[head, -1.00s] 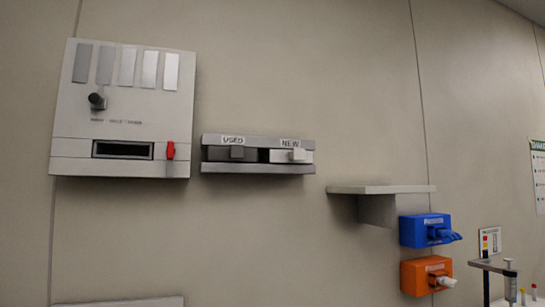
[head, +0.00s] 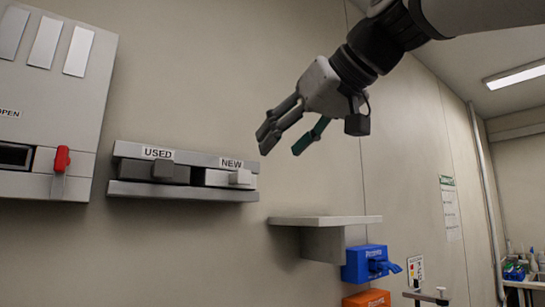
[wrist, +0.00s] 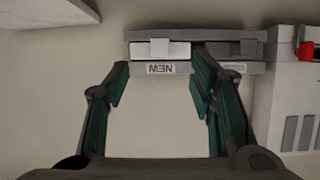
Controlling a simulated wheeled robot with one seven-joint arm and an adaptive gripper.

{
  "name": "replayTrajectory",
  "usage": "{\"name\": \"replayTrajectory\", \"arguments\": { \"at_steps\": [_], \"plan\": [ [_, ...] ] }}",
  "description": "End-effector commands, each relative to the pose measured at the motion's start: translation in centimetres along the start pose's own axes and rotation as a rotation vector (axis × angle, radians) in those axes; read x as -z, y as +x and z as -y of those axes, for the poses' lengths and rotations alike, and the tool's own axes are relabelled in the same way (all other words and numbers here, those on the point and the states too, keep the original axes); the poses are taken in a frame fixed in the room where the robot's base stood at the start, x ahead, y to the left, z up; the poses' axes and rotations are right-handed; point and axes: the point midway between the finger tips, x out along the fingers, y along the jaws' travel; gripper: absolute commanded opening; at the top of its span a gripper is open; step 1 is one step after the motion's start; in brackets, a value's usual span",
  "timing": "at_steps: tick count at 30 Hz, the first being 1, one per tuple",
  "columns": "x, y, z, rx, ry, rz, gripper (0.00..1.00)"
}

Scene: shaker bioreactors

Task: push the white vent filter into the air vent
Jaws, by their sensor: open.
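The white vent filter (head: 225,179) sits in the NEW side of a grey wall holder (head: 208,194), its small grip block facing out. It also shows upside down in the wrist view (wrist: 140,50). My gripper (head: 283,142) is open and empty, up and to the right of the holder in the head view. In the wrist view my gripper (wrist: 160,92) has its fingers spread, with the NEW label and white filter beyond them. The air vent looks to be the dark slot (head: 14,156) in the grey wall unit, cut off at the left edge.
A dark grey filter (head: 135,170) sits in the USED side. A red lever (head: 62,160) is beside the slot. A small shelf (head: 340,220), blue box (head: 358,265) and orange box (head: 368,299) are lower right. The wall between is bare.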

Motion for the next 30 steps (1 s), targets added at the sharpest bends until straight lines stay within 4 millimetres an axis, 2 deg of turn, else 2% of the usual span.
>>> {"name": "replayTrajectory", "arguments": {
  "at_steps": [3,8,24,30],
  "plan": [
    [1.7,-0.2,0.5,0.018,-0.024,-0.03,0.5],
    [2.1,0.5,0.6,0.022,-0.029,-0.037,0.5],
    [2.3,9.6,0.9,0.022,-0.028,-0.033,0.5],
    [2.5,12.2,0.9,0.021,-0.027,-0.035,0.5]
  ]
}}
